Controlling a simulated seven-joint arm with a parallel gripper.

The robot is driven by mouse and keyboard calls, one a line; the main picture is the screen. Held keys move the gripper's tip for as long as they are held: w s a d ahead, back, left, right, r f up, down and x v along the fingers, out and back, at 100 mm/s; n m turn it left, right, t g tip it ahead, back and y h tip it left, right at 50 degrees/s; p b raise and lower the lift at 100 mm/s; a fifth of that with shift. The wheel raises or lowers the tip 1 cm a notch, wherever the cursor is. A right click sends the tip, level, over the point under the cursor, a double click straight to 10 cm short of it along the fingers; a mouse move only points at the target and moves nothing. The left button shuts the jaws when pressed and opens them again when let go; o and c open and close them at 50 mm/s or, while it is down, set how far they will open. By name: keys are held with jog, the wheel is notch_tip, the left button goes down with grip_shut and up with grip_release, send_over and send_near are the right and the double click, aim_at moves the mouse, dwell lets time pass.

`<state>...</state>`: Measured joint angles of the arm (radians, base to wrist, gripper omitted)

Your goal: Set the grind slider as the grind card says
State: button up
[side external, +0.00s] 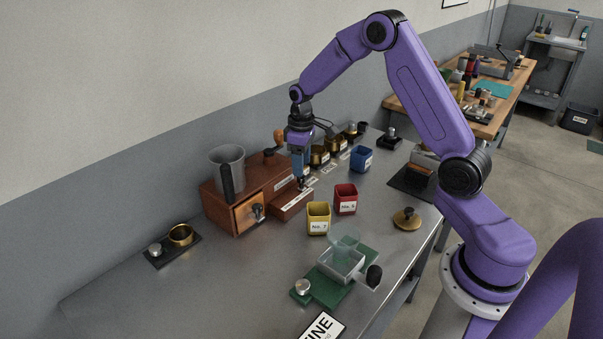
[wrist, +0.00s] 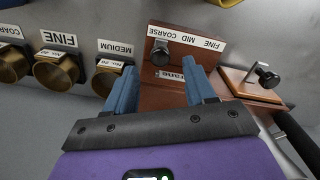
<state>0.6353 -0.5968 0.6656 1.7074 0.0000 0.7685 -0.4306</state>
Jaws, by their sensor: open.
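The grind slider's black knob (wrist: 160,50) shows in the wrist view at the COARSE end of a white strip (wrist: 188,38) marked FINE, MID and COARSE. The strip appears upside down there. The slider sits on a low red-brown box (side external: 292,207) in the side view. My gripper (side external: 303,187) points down over this box, close to the knob. In the wrist view its two blue fingers (wrist: 160,68) are apart, with the knob just beyond and between their tips. I cannot tell whether they touch it. A white card (side external: 321,326) reading FINE lies at the front edge, partly cut off.
A wooden grinder (side external: 222,200) with drawer and metal cup (side external: 227,172) stands left of the box. Yellow (side external: 319,218), red (side external: 345,200) and blue (side external: 361,160) cups stand to the right. Labelled brass containers (side external: 319,156) line the back. The front left bench is clear.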

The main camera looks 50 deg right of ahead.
aim_at(302, 183)
jog(key=shift+f, duration=2)
grip_shut()
jog(key=shift+a, duration=0.1)
